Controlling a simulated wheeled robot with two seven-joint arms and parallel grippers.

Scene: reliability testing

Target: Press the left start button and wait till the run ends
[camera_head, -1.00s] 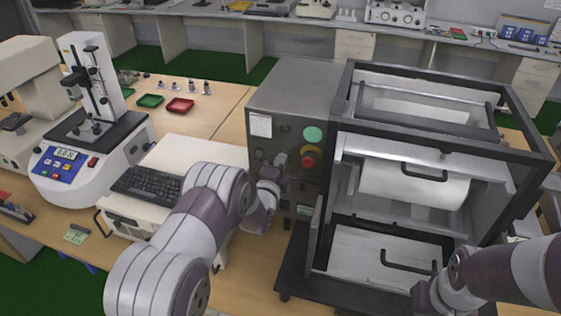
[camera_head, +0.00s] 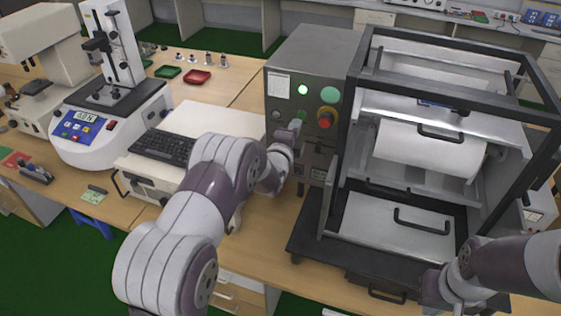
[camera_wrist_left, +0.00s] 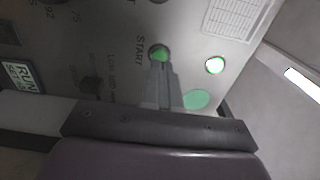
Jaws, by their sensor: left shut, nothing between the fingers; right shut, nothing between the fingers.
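The test machine's grey control panel (camera_head: 283,108) carries a lit green lamp (camera_head: 302,89), a large green button (camera_head: 330,94) and a red stop knob (camera_head: 325,118). In the left wrist view a small green button (camera_wrist_left: 158,52) sits beside the word START. My left gripper (camera_head: 295,126) is shut and empty, with its fingertips at this button; I cannot tell if they touch it. The wrist view also shows the lit lamp (camera_wrist_left: 215,65) and a display reading RUN (camera_wrist_left: 22,76). My right gripper (camera_head: 436,292) is shut, low in front of the machine.
The machine's black frame (camera_head: 450,98) encloses a white drum (camera_head: 425,148) and a lower tray with a handle (camera_head: 390,225). A keyboard (camera_head: 165,146) on a beige unit and a white instrument (camera_head: 105,130) stand to the left.

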